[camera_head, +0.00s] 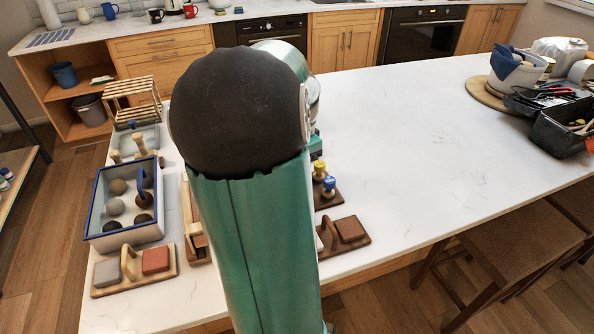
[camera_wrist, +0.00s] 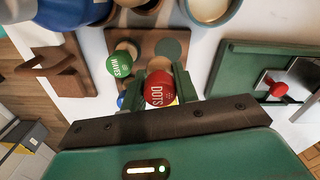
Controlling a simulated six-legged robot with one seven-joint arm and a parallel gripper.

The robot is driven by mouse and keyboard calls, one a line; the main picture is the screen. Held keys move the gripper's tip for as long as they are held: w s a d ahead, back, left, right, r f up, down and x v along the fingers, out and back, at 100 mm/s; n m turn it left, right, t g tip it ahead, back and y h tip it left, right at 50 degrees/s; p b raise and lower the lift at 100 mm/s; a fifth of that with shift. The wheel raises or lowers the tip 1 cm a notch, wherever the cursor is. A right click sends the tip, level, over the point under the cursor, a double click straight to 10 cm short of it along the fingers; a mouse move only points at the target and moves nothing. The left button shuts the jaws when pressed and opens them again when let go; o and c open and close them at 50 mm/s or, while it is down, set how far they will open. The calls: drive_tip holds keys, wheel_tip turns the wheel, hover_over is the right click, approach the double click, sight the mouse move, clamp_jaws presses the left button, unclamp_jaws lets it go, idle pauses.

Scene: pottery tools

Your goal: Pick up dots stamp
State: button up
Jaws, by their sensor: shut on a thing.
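The dots stamp (camera_wrist: 160,88), with a round red top lettered DOTS and a pale wooden handle, is in the middle of the wrist view. My gripper (camera_wrist: 158,92) is shut on it, with a green finger on either side. The red top looks larger than the green top of the stamp beside it. Its lower end is hidden, so I cannot tell whether it touches the board. The waves stamp (camera_wrist: 119,64), with a green top, stands close to its left. In the head view my arm hides the gripper and the dots stamp.
A brown stamp board (camera_wrist: 145,42) with a dark round spot lies beneath. Yellow (camera_head: 320,168) and blue (camera_head: 329,184) stamps stand close by. A green tray (camera_wrist: 232,65) is at right. A blue-rimmed box (camera_head: 98,212) stands left. The white counter (camera_head: 400,150) is clear toward the right.

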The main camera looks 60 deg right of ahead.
drive_tip(key=s+a+r, duration=0.6)
drive_tip(key=s+r, duration=0.2)
drive_tip(key=s, duration=0.3)
